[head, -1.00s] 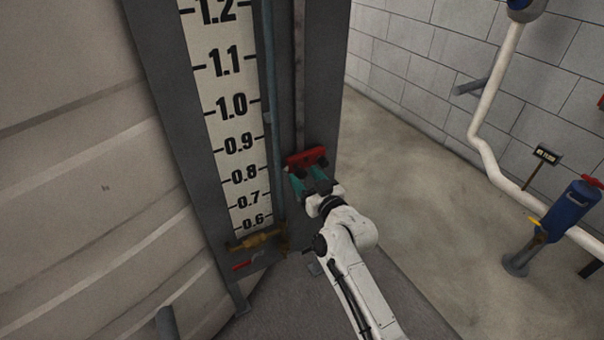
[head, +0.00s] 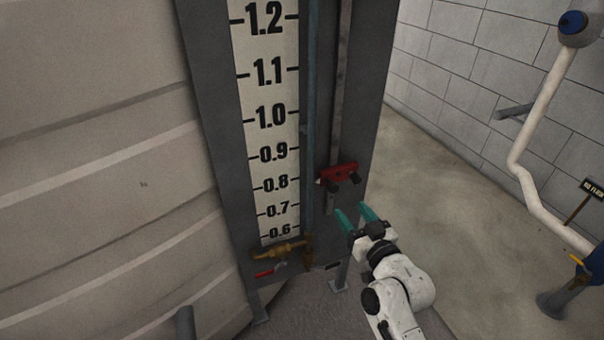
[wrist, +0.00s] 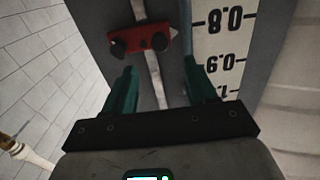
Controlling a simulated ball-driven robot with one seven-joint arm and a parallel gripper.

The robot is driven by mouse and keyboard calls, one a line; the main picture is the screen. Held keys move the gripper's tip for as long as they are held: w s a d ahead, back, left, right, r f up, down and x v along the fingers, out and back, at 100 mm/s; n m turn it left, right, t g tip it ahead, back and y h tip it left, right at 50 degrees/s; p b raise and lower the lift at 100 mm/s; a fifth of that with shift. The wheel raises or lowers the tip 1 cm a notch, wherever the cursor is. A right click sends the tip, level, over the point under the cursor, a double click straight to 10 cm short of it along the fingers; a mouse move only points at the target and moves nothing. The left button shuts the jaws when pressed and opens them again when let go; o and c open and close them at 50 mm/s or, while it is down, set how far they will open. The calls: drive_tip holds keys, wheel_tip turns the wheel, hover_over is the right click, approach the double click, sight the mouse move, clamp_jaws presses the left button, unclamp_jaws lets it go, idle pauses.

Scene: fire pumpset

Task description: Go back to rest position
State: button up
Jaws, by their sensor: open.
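My gripper (head: 354,214) is open, with its two teal fingers apart and nothing between them. It is in front of the grey gauge panel, below and slightly right of a red block with dark knobs (head: 338,174) on a vertical rod. In the wrist view the red block (wrist: 145,41) lies beyond the fingertips of my gripper (wrist: 163,88), apart from them. The white scale (head: 268,110) with black numbers stands left of the rod.
A brass valve (head: 280,250) with a red handle is at the panel's foot. A pale corrugated tank wall (head: 100,170) fills the left. A white pipe (head: 530,140) runs along the block wall at right. The floor (head: 450,200) between panel and pipe is clear.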

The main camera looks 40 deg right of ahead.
drive_tip(key=s+a+f+n+g+y+p, duration=0.3)
drive_tip(key=s+a+f+g+y+p, duration=0.25)
drive_tip(key=a, duration=0.45)
drive_tip(key=s+a+g+p, duration=0.2)
drive_tip(key=s+a+g, duration=0.2)
drive_tip(key=s+g, duration=0.7)
drive_tip(key=s, duration=0.8)
drive_tip(key=shift+s+a+r+h+p, duration=0.2)
drive_tip(key=shift+a+h+p, duration=0.1)
drive_tip(key=shift+h, duration=0.05)
idle(0.5)
